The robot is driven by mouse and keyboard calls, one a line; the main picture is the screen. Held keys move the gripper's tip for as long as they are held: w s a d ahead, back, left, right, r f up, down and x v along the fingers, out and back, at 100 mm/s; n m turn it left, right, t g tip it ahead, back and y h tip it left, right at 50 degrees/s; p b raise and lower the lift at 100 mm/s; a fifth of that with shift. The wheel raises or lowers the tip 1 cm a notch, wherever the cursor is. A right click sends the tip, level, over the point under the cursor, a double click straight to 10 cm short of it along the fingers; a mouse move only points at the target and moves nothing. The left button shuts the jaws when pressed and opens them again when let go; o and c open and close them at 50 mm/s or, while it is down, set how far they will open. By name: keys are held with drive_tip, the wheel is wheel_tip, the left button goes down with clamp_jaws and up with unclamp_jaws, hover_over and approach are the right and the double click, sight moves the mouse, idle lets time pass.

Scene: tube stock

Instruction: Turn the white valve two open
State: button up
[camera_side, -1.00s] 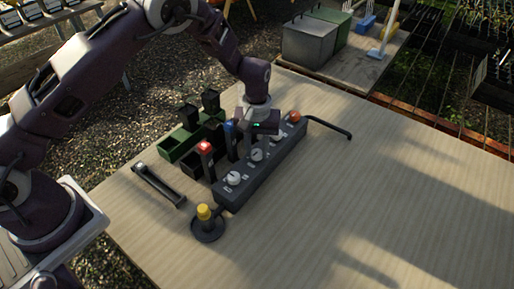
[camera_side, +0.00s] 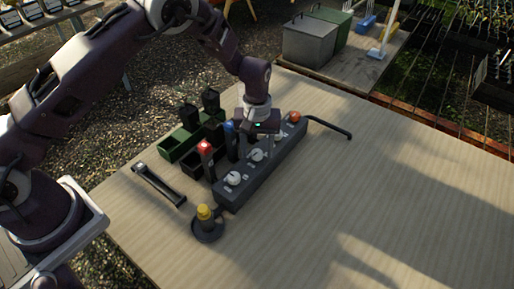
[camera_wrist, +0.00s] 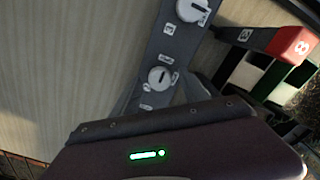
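A dark grey manifold block (camera_side: 258,176) lies on the table with white round knobs along its top. The knob nearest the yellow-topped stand (camera_side: 233,178) shows at the top of the wrist view (camera_wrist: 192,10). The second white knob (camera_side: 256,155) lies just in front of my gripper (camera_side: 261,145); it also shows in the wrist view (camera_wrist: 160,78). The labels are too small to read surely. My gripper points down above the block, its fingers seeming apart, with no clear contact on the knob. My gripper's body hides the block's farther part in the wrist view.
Red-topped (camera_side: 205,160) and blue-topped (camera_side: 229,141) upright pieces stand close left of the block, beside green bins (camera_side: 172,149). An orange knob (camera_side: 294,117) and black hose (camera_side: 332,127) are at the far end. A dark bar (camera_side: 159,185) lies left. The table's right side is clear.

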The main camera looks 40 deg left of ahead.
sight(257, 152)
wheel_tip(257, 152, up, 8)
drive_tip(key=shift+f, duration=0.2)
drive_tip(key=s+a+r+m+t+h, duration=0.1)
drive_tip(key=s+a+r, duration=0.1)
drive_tip(key=s+r, duration=0.6)
drive_tip(key=s+a+r+m+t, duration=0.15)
drive_tip(key=s+r, duration=0.25)
drive_tip(key=r, duration=0.8)
drive_tip(key=s+a+r+m+t, duration=0.1)
drive_tip(key=s+a+m, duration=0.1)
drive_tip(key=s, duration=0.7)
drive_tip(key=s+a+r+m+t+y, duration=0.1)
drive_tip(key=s+a+r+m+t, duration=0.1)
drive_tip(key=s, duration=0.7)
drive_tip(key=shift+s+a, duration=0.2)
drive_tip(key=shift+s, duration=0.05)
